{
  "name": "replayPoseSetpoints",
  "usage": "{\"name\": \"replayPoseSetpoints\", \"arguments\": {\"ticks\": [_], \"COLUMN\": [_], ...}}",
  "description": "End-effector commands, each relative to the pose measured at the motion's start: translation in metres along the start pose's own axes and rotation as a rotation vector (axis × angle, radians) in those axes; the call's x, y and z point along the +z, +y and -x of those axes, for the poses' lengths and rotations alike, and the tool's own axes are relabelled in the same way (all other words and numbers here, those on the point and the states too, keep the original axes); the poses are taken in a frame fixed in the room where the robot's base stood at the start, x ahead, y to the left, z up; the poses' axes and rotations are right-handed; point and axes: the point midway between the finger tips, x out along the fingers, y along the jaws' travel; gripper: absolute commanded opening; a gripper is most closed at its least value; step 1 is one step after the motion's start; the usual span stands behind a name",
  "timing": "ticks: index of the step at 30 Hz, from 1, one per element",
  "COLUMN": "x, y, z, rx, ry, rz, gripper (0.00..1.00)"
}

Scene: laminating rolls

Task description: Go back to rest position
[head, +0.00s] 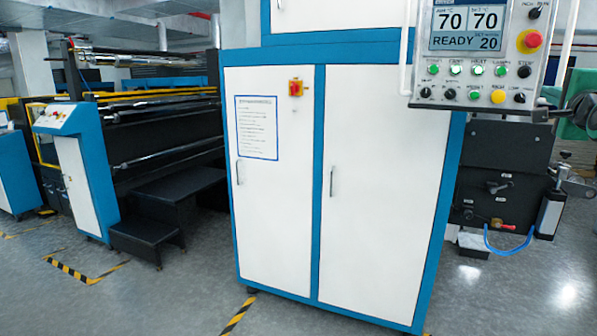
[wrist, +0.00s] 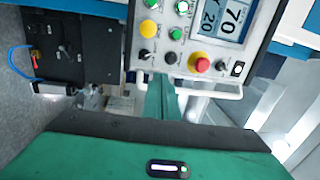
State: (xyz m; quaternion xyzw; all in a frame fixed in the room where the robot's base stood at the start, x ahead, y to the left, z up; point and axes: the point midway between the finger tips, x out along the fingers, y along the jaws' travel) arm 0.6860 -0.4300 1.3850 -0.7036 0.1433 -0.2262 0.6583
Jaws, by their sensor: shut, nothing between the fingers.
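My gripper (wrist: 161,82) shows in the wrist view as green fingers beyond its wide green body. The fingers are shut together, with nothing between them. They point toward the lower edge of the control panel (wrist: 195,40), which looks turned in this view; I cannot tell the exact gap. In the head view, the control panel (head: 483,50) hangs at the upper right, with a display reading 70, 70, READY and 20. A green part of my arm (head: 578,103) shows at the right edge, beside the panel.
A white and blue cabinet (head: 265,190) fills the middle of the head view. A black machine block (head: 503,170) with a blue hose stands below the panel. At the left are a roller machine (head: 160,130) and black steps (head: 165,205). Grey floor (head: 150,300) is clear in front.

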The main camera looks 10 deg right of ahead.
Motion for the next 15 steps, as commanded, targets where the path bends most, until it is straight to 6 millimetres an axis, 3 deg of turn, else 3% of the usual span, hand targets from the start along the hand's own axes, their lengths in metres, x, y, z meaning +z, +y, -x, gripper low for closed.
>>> {"name": "replayPoseSetpoints", "arguments": {"ticks": [5,8,11,15], "x": [0.028,0.047,0.063,0.082], "y": [0.072,0.129,0.181,0.246], "z": [0.02,0.047,0.083,0.146], "rx": [0.224,0.403,0.572,0.788], "ry": [-0.057,-0.13,-0.229,-0.411], "rz": [0.183,0.337,0.486,0.679], "gripper": [0.0,0.0,0.0,0.0]}}
